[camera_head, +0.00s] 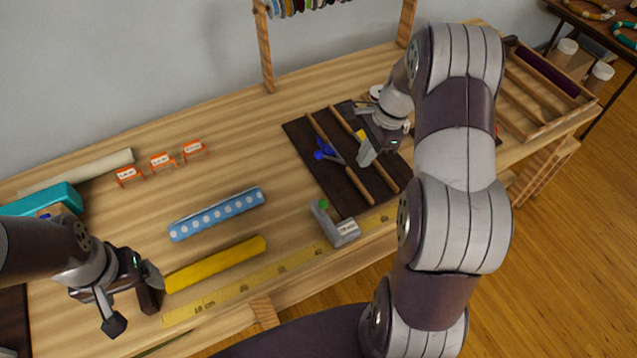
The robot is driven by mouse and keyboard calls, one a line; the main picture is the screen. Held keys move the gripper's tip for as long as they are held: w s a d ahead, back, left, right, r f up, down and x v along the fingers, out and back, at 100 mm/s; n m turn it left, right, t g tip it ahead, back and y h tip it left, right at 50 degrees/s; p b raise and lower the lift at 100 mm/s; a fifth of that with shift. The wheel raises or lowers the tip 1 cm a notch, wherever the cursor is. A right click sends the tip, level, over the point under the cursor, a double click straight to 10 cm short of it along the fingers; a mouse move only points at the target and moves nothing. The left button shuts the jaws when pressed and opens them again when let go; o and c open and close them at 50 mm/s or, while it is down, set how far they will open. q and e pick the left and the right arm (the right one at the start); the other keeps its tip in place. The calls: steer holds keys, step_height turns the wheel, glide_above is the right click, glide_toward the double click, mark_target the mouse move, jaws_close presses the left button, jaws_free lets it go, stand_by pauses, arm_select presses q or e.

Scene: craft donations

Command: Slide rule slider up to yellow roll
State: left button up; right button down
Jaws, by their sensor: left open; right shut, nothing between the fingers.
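The yellow roll (217,263) lies on the table at the lower left, just behind the yellow rule (270,271) printed along the front edge. A grey slider (335,225) with a green knob and a white label stands at the rule, to the right of the roll and apart from it. My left gripper (135,300) is open near the roll's left end. My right gripper (367,156) is shut and empty over the dark mat, behind the slider.
A dotted blue roll (216,214) lies behind the yellow roll. The dark mat (298,131) holds wooden rods and a blue-handled tool (325,150). Several orange label stands (161,161) and a cream roll (80,172) are further back. The rule between roll and slider looks clear.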

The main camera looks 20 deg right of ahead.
arm_select(q)
steer(key=shift+s+r+p, duration=0.3)
steer(key=shift+r+p, duration=0.4)
steer(key=shift+r, duration=0.1)
steer(key=shift+s+r+p, duration=0.25)
steer(key=shift+r+p, duration=0.45)
steer(key=shift+r, duration=0.1)
arm_select(e)
steer(key=a+f, duration=0.7)
steer(key=f, duration=0.3)
steer(key=shift+s+m, duration=0.3)
steer(key=shift+s, duration=0.05)
arm_select(q)
steer(key=shift+s, duration=0.1)
arm_select(e)
steer(key=shift+a+r, duration=0.1)
steer(key=shift+a, duration=0.05)
